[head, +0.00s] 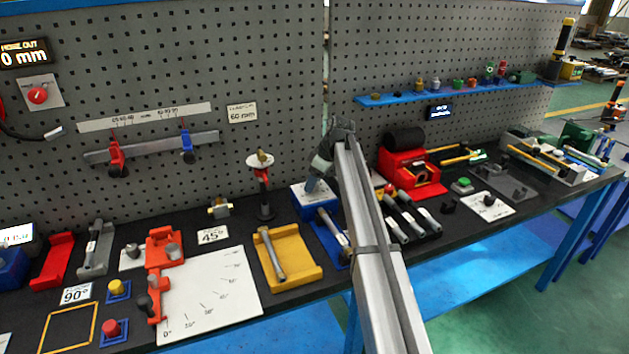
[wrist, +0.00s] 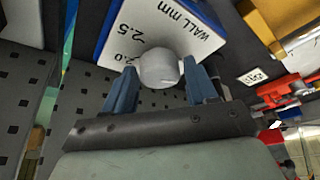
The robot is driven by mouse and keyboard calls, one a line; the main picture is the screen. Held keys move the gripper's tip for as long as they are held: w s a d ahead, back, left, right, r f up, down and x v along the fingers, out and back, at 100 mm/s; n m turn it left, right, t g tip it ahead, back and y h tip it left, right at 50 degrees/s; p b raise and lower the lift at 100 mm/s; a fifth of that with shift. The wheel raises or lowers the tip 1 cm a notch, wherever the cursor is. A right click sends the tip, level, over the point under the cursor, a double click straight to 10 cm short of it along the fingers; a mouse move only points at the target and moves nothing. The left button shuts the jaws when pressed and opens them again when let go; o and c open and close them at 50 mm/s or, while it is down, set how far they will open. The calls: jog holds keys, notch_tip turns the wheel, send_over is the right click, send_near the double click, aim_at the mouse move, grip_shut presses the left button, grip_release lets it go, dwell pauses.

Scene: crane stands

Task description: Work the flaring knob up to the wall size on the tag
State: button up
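The flaring knob (wrist: 159,68) is a round pale grey cap in the wrist view. It stands on a white dial plate (wrist: 120,32) marked "WALL mm", with 2.0 and 2.5 readable beside the knob. The plate tops a blue unit (head: 313,196) at the bench's middle in the head view. My gripper (wrist: 160,80) has its two blue-grey fingers on either side of the knob, apparently touching it. In the head view my gripper (head: 318,181) is low over this unit, and my arm hides part of it. I cannot make out the knob's pointer or a tag giving the wall size.
A yellow tray with a tube (head: 285,262) and a blue tray (head: 325,240) lie in front. A red machine (head: 410,172) and several dark tubes stand right of my arm. A black stand with a white disc (head: 262,180) is close left.

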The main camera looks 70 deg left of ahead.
jog(key=c, duration=0.7)
jog(key=shift+c, duration=0.2)
jog(key=shift+m, duration=0.3)
jog(key=m, duration=0.1)
jog(key=m+t, duration=0.1)
jog(key=m, duration=0.1)
jog(key=shift+s+d+m+y, duration=0.1)
jog(key=shift+d+m+y, duration=0.05)
jog(key=shift+m+y, duration=0.2)
jog(key=m+t, duration=0.1)
jog(key=m, duration=0.1)
jog(key=m+t, duration=0.1)
jog(key=m, duration=0.1)
jog(key=shift+s+m+y, duration=0.15)
jog(key=shift+m+y, duration=0.1)
jog(key=shift+y, duration=0.1)
jog(key=m+t, duration=0.2)
jog(key=m, duration=0.2)
jog(key=shift+s+m, duration=0.1)
jog(key=shift+m, duration=0.2)
jog(key=shift+m+t+h, duration=0.6)
jog(key=shift+m+h, duration=0.1)
jog(key=shift+m, duration=1.5)
